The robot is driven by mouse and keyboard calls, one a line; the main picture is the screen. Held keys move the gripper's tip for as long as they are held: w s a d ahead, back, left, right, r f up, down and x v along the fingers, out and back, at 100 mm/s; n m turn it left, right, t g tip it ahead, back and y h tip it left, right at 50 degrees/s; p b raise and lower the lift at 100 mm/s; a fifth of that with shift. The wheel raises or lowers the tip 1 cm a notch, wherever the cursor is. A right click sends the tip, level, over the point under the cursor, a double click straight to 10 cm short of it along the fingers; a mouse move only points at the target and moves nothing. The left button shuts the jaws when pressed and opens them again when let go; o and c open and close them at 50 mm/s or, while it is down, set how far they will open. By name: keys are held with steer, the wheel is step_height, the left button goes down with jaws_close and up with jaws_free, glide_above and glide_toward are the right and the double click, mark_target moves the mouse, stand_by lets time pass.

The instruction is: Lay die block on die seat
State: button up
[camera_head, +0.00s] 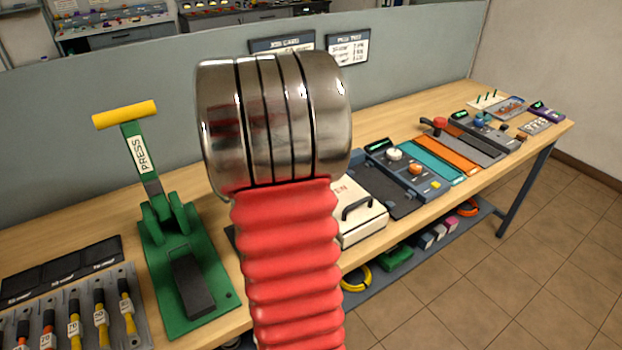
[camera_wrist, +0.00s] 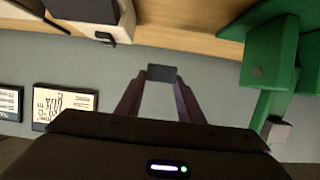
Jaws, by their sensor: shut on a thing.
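My gripper (camera_wrist: 161,78) shows in the wrist view with its two fingers shut on a small dark grey block, which I take as the die block (camera_wrist: 162,72). In the head view my silver and red arm hides the gripper and block. The green press (camera_head: 168,220) stands left of my arm, its yellow-handled lever raised. A dark rectangular pad (camera_head: 191,285) lies on its green base, perhaps the die seat. The wrist view shows part of the green press (camera_wrist: 272,60) at right, apart from the held block.
A cream box (camera_head: 360,212) with a dark handle stands just right of my arm. A rack of yellow-, orange- and red-handled tools (camera_head: 75,315) is left of the press. A grey partition (camera_head: 100,90) runs behind the bench (camera_head: 400,125). Several coloured panels fill the bench's right part.

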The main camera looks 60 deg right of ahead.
steer(key=shift+f, duration=2.9)
steer(key=shift+f, duration=2.05)
steer(key=shift+f, duration=0.15)
steer(key=o, duration=1.3)
